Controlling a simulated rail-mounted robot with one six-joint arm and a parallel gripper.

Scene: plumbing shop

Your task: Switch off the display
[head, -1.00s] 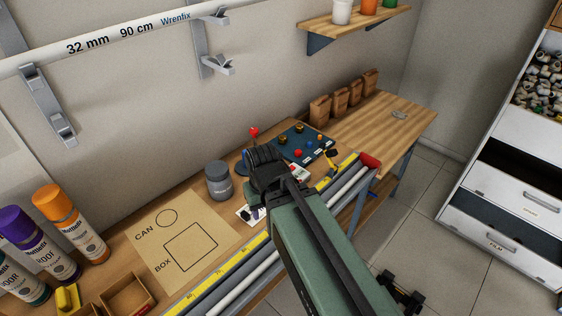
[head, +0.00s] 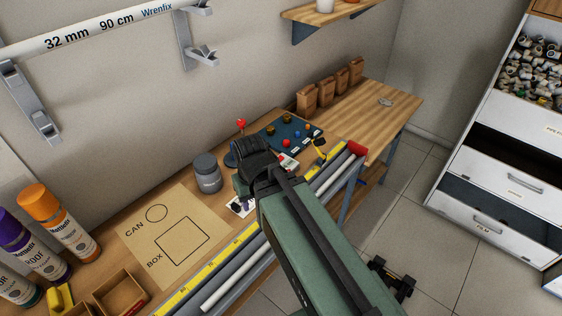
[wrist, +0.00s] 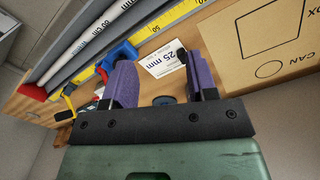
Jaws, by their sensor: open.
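No lit screen can be made out in either view. A dark blue panel (head: 272,137) with small red, blue and brass-coloured controls lies on the bench beyond my gripper; which of them belongs to the display I cannot tell. A red ball-topped piece (head: 241,124) stands just left of the panel. My gripper shows in the wrist view (wrist: 160,65) with its two purple-padded fingers apart and nothing between them. It is over the bench, on the near side of the panel, and my arm hides part of what lies below.
A grey can (head: 207,173) stands left of my gripper. A marked board (head: 190,215) lies further left, near spray cans (head: 55,222). A white card (wrist: 160,62) reads 25 mm. Pipes and a yellow ruler (head: 215,262) run along the front edge.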

